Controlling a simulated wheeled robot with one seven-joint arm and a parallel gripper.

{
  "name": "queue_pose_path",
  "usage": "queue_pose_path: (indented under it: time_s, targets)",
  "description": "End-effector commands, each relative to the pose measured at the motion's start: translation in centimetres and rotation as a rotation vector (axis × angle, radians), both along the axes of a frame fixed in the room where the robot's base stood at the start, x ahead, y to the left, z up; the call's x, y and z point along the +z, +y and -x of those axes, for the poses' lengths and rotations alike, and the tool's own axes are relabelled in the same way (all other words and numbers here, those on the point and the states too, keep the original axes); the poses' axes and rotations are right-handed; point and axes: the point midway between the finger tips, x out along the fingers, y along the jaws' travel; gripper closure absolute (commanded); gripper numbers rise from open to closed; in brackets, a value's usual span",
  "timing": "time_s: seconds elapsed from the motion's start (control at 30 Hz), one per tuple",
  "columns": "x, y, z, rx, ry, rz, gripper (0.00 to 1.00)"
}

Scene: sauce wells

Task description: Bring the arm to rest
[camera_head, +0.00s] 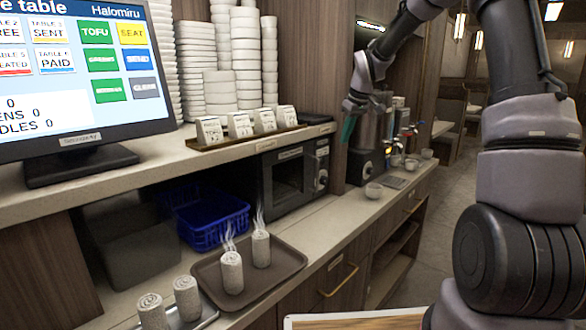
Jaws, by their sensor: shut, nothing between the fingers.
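My arm rises at the right side of the head view, bends over at the top and reaches down toward the middle. My gripper (347,129) hangs at its end with teal fingertips pointing down. It is shut and empty, in the air in front of the wood panel, near the right end of the upper shelf. It looks small and partly dark, so fine finger detail is hard to see.
A brown tray (282,279) with steaming rolled towels stands on the lower counter (335,225), near a blue basket (207,220) and a dark microwave (291,180). A screen (85,65), stacked bowls (246,60) and a drinks machine (366,150) stand nearby. The aisle is open.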

Motion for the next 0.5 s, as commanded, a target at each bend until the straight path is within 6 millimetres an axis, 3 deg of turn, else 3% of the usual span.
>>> queue_pose_path:
  time_s: [0.03, 0.2, 0.5]
  targets:
    - [2.1, -0.2, 1.9, -0.041, -0.013, 0.010, 1.00]
    - [7.2, -1.2, 8.4, -0.211, -0.037, -0.004, 1.00]
    - [12.9, -3.1, 21.0, -0.522, -0.094, -0.123, 1.00]
